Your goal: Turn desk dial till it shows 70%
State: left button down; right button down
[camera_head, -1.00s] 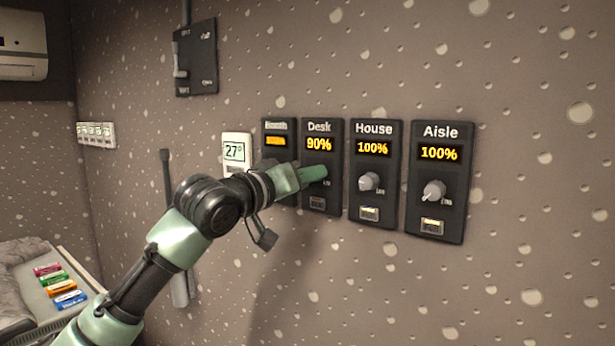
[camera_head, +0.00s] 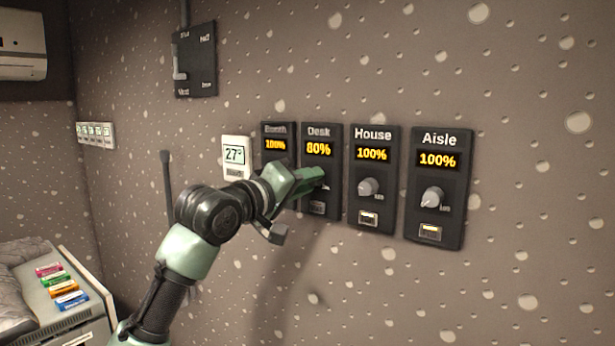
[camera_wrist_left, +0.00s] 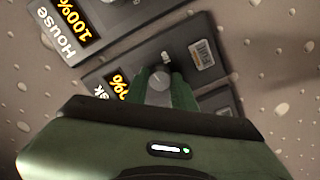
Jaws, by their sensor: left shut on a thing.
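The Desk panel (camera_head: 318,146) is a dark wall plate whose yellow display (camera_head: 318,149) reads 80%. My left gripper (camera_head: 318,177) reaches in from the left, and its green fingers are shut on the desk dial, which they mostly hide in the head view. In the left wrist view the grey desk dial (camera_wrist_left: 160,82) sits between the two green fingers. The Desk panel (camera_wrist_left: 112,72) is partly covered by the gripper there, with only the end of its display showing. My right gripper is not in view.
The House panel (camera_head: 373,205) and Aisle panel (camera_head: 438,190), both at 100%, stand close to the right. Another panel (camera_head: 275,129) at 100% and a 27° thermostat (camera_head: 235,155) are close to the left. A switch box (camera_head: 195,60) hangs higher up.

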pick_arm(q)
jog(key=shift+n+p, duration=1.75)
jog(key=shift+n, duration=0.95)
jog(key=c, duration=1.2)
grip_release()
jog(key=shift+o, duration=0.2)
